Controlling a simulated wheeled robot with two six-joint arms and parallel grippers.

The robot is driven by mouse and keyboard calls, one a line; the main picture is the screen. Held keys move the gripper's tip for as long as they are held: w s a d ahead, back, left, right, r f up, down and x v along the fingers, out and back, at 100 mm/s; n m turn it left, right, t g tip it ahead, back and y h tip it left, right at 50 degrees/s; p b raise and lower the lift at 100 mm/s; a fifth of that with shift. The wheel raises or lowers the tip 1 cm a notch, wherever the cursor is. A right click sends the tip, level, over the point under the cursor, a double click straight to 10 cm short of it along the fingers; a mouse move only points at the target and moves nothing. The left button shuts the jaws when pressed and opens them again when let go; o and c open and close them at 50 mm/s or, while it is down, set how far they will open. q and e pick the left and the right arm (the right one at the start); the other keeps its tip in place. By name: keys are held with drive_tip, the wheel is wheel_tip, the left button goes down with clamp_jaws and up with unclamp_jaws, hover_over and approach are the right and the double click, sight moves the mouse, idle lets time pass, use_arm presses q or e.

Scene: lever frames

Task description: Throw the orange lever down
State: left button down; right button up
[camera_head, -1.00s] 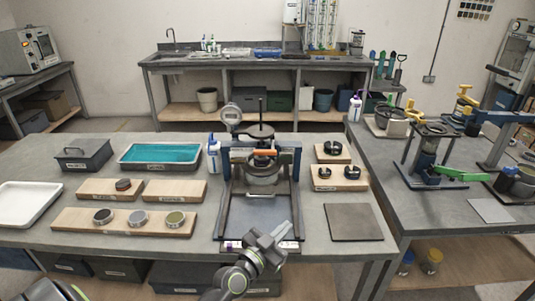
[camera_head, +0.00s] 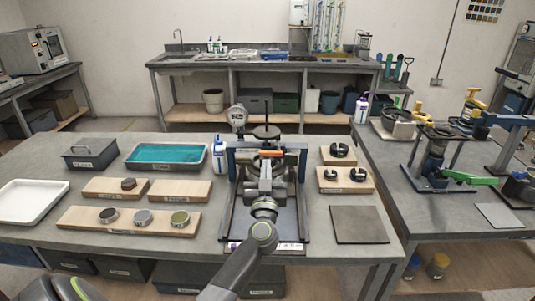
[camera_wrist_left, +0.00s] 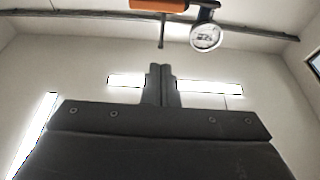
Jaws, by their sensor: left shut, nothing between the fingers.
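The orange lever (camera_head: 271,153) is a short bar lying roughly level across the front of the press-like device (camera_head: 298,165) on the middle table. It also shows at the top edge of the left wrist view (camera_wrist_left: 158,5), partly cut off. My left gripper (camera_head: 265,168) points away from me into the device's frame, just below the lever in the head picture. Its two dark fingers (camera_wrist_left: 160,85) are shut together with nothing between them. In the wrist view a gap shows between fingertips and lever. My right gripper is not in view.
A round dial gauge (camera_head: 237,117) stands at the device's back left, also in the wrist view (camera_wrist_left: 206,37). A white bottle (camera_head: 219,154) is beside the frame's left. Wooden blocks with round pieces lie on both sides. A flat grey plate (camera_head: 358,224) lies right.

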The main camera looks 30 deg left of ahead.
sight(267, 153)
use_arm(q)
drive_tip(key=w+a, duration=0.1)
drive_tip(key=w, duration=0.1)
drive_tip(key=w+a+b, duration=0.1)
drive_tip(key=w+a, duration=0.1)
drive_tip(key=w, duration=0.1)
drive_tip(key=w+a+b, duration=0.1)
drive_tip(key=w+a, duration=0.1)
drive_tip(key=w, duration=0.1)
drive_tip(key=shift+f, duration=0.4)
